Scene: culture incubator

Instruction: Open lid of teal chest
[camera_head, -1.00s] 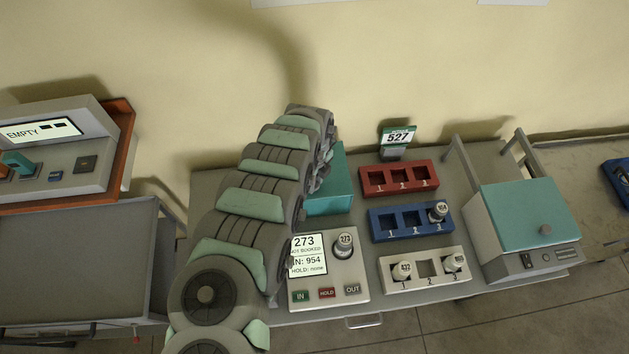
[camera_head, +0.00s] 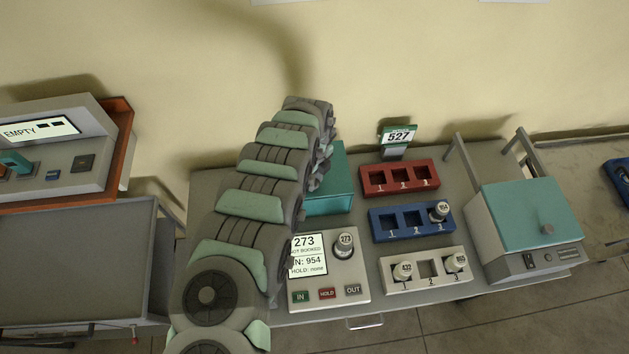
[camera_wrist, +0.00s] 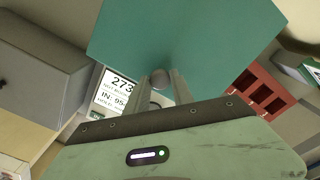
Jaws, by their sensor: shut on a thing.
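The teal chest (camera_head: 330,200) stands at the back of the bench, left of the red rack, and my arm hides its left part. In the wrist view its teal lid (camera_wrist: 190,40) fills the upper middle. A grey round knob (camera_wrist: 159,78) on the lid sits between the two fingers of my gripper (camera_wrist: 158,84), which is shut on it. In the head view my gripper is hidden behind my own arm. How far the lid is raised cannot be told.
A panel showing 273 (camera_head: 320,285) stands in front of the chest. A red rack (camera_head: 399,179), blue rack (camera_head: 411,222) and white rack (camera_head: 424,268) lie to the right. A grey box with a teal lid (camera_head: 525,215) stands at far right. A grey trolley (camera_head: 75,260) is at left.

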